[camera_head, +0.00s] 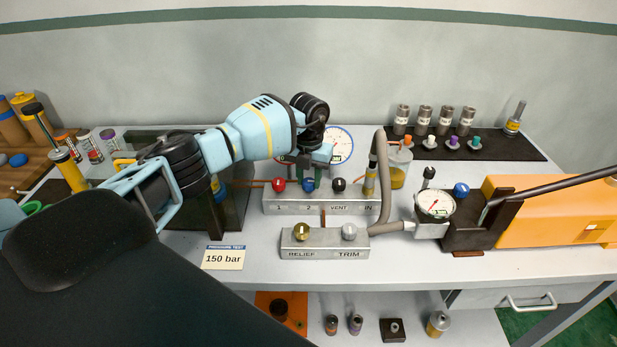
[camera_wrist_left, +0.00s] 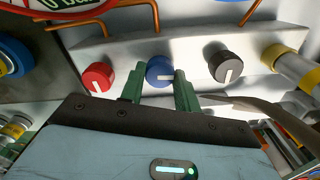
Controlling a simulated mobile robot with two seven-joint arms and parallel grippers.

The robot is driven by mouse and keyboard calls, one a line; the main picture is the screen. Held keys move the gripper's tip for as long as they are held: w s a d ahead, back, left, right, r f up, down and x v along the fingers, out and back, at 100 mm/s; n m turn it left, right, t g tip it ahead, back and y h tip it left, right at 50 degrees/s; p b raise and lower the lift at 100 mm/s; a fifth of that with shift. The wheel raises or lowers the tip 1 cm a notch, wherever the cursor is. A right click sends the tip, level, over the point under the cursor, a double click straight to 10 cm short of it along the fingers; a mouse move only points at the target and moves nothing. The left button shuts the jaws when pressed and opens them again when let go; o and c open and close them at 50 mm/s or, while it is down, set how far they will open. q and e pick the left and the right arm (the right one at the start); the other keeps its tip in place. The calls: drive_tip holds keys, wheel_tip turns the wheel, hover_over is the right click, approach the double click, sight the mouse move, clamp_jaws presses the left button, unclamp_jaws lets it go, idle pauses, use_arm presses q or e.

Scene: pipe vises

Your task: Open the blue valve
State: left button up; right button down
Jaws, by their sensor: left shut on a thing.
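The blue valve knob (camera_head: 308,184) sits on the upper metal manifold block, above the label 2. In the left wrist view the blue knob (camera_wrist_left: 159,71) has a white line pointing down and slightly left. My left gripper (camera_head: 308,172) reaches in from the left and above. Its green fingers (camera_wrist_left: 160,88) are closed on the two sides of the blue knob. A red knob (camera_head: 279,185) stands to its left above the label 1, and a black knob (camera_head: 339,184) to its right above VENT. My right gripper is not in view.
The lower block carries a brass RELIEF knob (camera_head: 301,231) and a silver TRIM knob (camera_head: 349,231). A grey hose (camera_head: 384,170) arches beside the manifold. A dial gauge (camera_head: 435,204) and orange pump (camera_head: 550,220) stand right. A 150 bar card (camera_head: 223,258) lies front left.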

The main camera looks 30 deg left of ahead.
sight(309, 181)
use_arm(q)
drive_tip(key=o, duration=1)
drive_tip(key=shift+r, duration=3.95)
